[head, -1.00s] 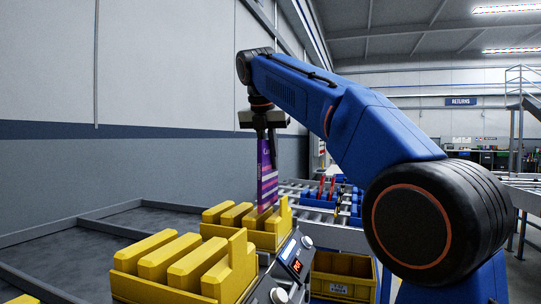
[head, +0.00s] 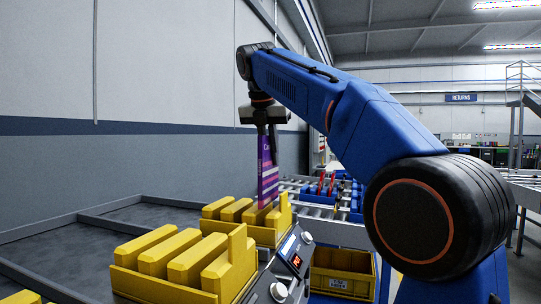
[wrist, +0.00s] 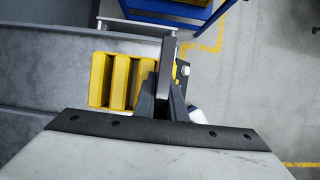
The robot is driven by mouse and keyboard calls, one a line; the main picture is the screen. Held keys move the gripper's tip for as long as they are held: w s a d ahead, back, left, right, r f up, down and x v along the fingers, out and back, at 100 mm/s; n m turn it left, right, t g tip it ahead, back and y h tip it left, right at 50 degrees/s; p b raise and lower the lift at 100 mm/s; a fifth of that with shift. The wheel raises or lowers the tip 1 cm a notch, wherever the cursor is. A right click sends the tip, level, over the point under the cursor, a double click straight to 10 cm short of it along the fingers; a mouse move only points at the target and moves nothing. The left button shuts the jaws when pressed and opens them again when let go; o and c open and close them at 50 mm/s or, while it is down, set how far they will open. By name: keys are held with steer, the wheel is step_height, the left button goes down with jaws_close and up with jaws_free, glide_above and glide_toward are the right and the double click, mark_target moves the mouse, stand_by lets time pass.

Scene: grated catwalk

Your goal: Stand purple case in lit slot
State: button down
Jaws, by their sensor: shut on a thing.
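The purple case (head: 267,166) is a thin, flat piece with pale stripes, hanging nearly upright from my gripper (head: 268,140). My gripper is shut on its upper part. Its lower end is at the right-hand part of the far yellow rack (head: 240,238), whose blocks leave narrow slots. I cannot tell whether the case is inside a slot or just above it. In the wrist view, the case shows only as a dark narrow edge (wrist: 165,55) between my fingers, beside the rack's yellow blocks (wrist: 120,80). No lit slot can be made out.
A nearer yellow rack (head: 150,288) stands in front. A panel with a lit orange display (head: 296,261) and knobs is to their right. A yellow crate (head: 341,285) is lower right. A roller conveyor with blue trays (head: 318,192) lies behind. Grey framed surface is left.

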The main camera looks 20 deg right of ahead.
mark_target(270, 183)
stand_by(0.6)
steer(key=shift+f, duration=4.2)
steer(key=c, duration=1.3)
jaws_free()
steer(key=shift+c, duration=0.2)
steer(key=shift+r, duration=4)
